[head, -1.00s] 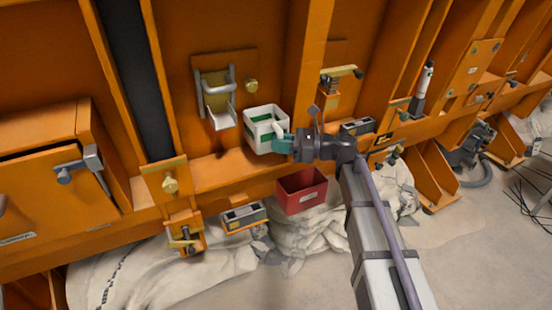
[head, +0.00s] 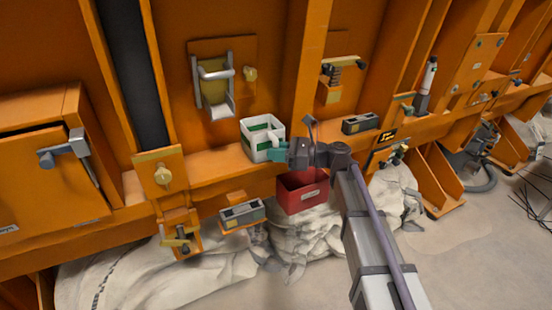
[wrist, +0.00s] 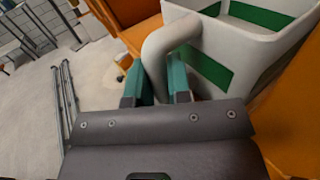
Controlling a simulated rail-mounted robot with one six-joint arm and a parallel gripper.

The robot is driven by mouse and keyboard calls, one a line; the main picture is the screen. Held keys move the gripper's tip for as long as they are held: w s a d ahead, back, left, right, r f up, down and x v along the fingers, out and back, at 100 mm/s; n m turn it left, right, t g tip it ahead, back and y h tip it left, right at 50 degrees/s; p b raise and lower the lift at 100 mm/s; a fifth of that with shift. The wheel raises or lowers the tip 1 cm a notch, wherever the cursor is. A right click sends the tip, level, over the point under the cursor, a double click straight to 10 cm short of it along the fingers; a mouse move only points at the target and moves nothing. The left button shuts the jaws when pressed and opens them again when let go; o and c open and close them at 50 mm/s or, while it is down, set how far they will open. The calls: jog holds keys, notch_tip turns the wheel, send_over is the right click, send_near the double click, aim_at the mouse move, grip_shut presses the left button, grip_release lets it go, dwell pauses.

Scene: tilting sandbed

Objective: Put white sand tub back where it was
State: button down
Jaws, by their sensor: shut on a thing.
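The white sand tub (head: 248,143) has green bands and a loop handle on its side. It is upright in the head view, at the orange ledge (head: 215,170); I cannot tell whether its base touches the ledge. My gripper (head: 278,150) reaches in from the right and its teal fingers are shut on the tub's handle. In the wrist view the tub (wrist: 235,50) fills the upper right, and its handle (wrist: 160,48) runs down between the two fingertips (wrist: 158,80). The tub's inside shows only partly and I see no sand.
A red bin (head: 302,193) hangs just below my gripper. A chute with a metal handle (head: 215,85) is on the wall above left. An upright orange rib (head: 310,75) stands right of the tub. A small grey box (head: 360,123) sits on the ledge further right.

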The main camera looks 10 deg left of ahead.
jog(key=c, duration=1.5)
grip_release()
jog(key=o, duration=0.4)
jog(key=shift+o, duration=0.2)
jog(key=shift+s+r, duration=0.1)
jog(key=d, duration=1.2)
jog(key=s+d+f+n+h, duration=0.3)
jog(key=s+f+n+h, duration=0.5)
jog(key=s+f, duration=0.35)
jog(key=s+d+f+n+h, duration=0.6)
jog(key=s+d+n+h, duration=0.4)
jog(key=d, duration=0.2)
notch_tip(320, 180, up, 15)
jog(key=p, duration=1.5)
jog(key=shift+w+r, duration=0.2)
jog(key=shift+w, duration=0.05)
